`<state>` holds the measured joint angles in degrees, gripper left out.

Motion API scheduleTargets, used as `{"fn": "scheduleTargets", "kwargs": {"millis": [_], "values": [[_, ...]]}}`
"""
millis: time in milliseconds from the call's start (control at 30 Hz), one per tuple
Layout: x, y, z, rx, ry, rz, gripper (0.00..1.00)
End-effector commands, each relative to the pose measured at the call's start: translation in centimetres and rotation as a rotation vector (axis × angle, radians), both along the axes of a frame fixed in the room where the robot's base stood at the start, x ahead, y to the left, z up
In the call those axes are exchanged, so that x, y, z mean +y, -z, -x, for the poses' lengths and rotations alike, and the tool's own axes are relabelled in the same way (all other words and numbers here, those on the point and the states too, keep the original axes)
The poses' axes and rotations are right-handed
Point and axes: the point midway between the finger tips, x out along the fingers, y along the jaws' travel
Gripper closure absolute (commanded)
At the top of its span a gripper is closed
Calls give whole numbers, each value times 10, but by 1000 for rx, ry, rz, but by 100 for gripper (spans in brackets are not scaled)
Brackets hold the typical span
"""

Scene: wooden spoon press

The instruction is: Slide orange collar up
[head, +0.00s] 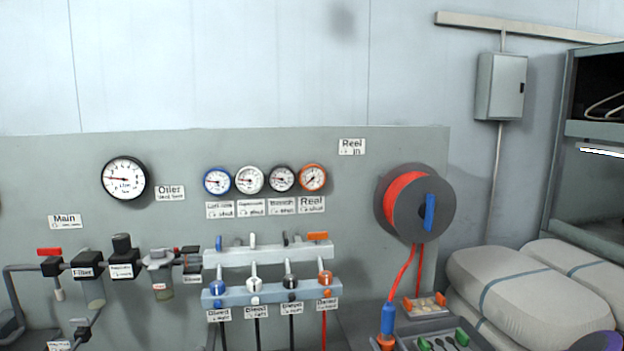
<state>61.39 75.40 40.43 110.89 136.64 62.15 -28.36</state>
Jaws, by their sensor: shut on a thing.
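Several orange parts show, and I cannot tell for certain which is the collar. An orange fitting (325,278) sits on the rightmost valve of the lower pale blue manifold bar (270,294), below a pale upright lever. An orange ring (385,342) sits under a blue hose end (388,319) at the bottom edge, partly cut off. An orange lever (318,236) lies flat on the upper bar (230,257). My gripper is not in view.
A red hose reel (387,215) hangs on the grey panel, with its hose running down. Gauges (217,181) line the panel above the valves. Trays with small parts (440,342) stand at the bottom. White bundles (510,285) and a shelf unit (590,200) fill the right side.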

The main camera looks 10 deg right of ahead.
Motion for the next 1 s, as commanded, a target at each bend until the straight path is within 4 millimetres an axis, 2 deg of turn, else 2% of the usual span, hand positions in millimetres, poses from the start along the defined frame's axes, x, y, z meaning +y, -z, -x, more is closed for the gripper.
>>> {"fn": "scheduleTargets", "kwargs": {"millis": [1000], "values": [[0, -8, 0, 0, 0, 1, 68]]}}
